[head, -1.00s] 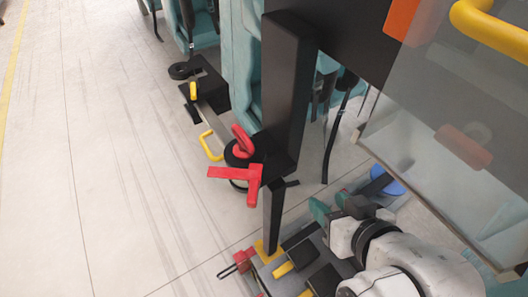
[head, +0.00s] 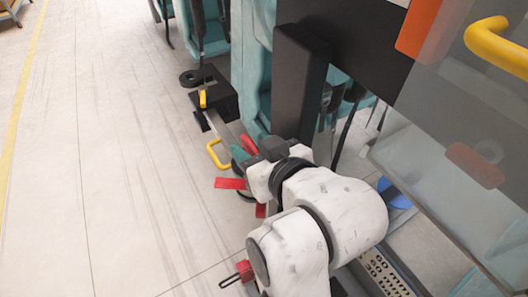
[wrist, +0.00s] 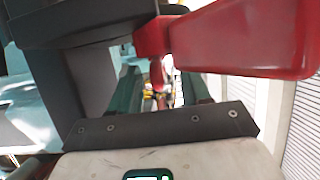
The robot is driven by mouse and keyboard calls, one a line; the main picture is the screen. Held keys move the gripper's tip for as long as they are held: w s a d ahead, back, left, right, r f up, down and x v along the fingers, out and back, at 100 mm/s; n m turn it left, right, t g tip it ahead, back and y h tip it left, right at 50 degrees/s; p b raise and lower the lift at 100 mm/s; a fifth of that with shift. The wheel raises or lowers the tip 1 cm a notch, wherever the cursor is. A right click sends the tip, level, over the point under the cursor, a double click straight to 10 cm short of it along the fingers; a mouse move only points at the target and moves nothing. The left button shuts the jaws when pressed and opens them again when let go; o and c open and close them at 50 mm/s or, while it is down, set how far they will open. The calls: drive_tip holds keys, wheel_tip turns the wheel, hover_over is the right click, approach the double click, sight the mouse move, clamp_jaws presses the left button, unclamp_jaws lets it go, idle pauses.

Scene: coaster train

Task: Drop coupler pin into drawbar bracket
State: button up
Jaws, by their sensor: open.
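My gripper (head: 240,154) is open, its teal fingers beside the dark post and over the coupling area. In the wrist view the open fingers (wrist: 162,88) have small red and yellow parts seen beyond the gap, and nothing is clearly held. A red ring-shaped handle (head: 249,144), possibly the coupler pin's top, shows just behind the fingertips. A red lever (head: 230,183) sticks out left below them; a large red bar (wrist: 245,40) fills the wrist view's upper right. The drawbar bracket is not clearly identifiable; my arm hides much of that area.
A yellow loop handle (head: 214,153) stands left of the fingers. A black coupling block (head: 215,97) is farther back. The dark upright post (head: 297,85) and the clear panel (head: 450,140) bound the right. The pale floor (head: 120,150) at left is open.

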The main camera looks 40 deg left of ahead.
drive_tip(key=shift+x, duration=0.75)
drive_tip(key=shift+c, duration=0.3)
clamp_jaws()
